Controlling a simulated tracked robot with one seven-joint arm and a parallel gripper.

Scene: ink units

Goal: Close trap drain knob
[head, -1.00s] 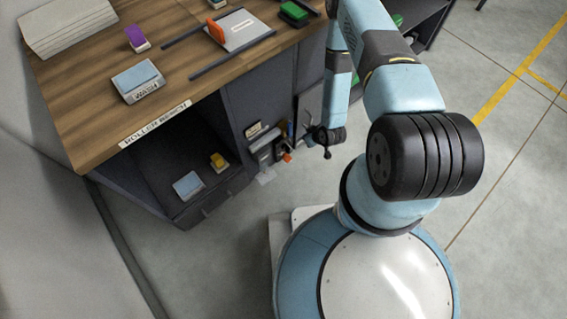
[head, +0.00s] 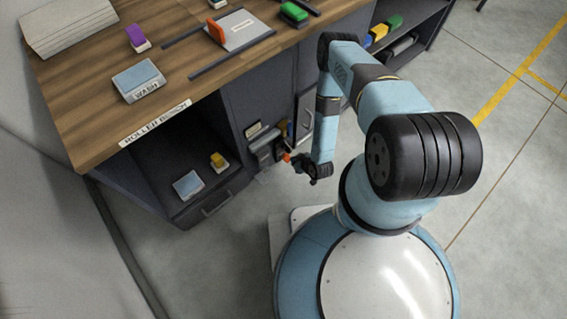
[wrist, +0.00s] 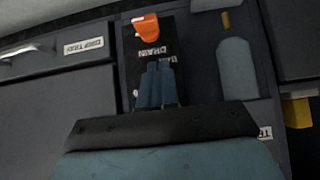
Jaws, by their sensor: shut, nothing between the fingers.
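The orange drain knob (wrist: 146,27) is on a dark panel above a label (wrist: 152,50) that appears to read "DRAIN" in the wrist view. My gripper (wrist: 159,66) is shut and empty, its two blue-grey fingers side by side. The fingertips appear just below the knob in the picture, over the lower part of the label. I cannot tell whether they touch the panel. In the head view the knob (head: 286,157) is a small orange spot low at the bench front, with my gripper (head: 297,163) close on its right.
A drip tray drawer with a label (wrist: 83,47) and a metal handle (wrist: 25,52) lies left of the panel in the wrist view. A blue-grey bottle-like shape (wrist: 237,68) is to the right. The wooden roller bench (head: 90,85) rises above. Open floor (head: 500,220) lies at right.

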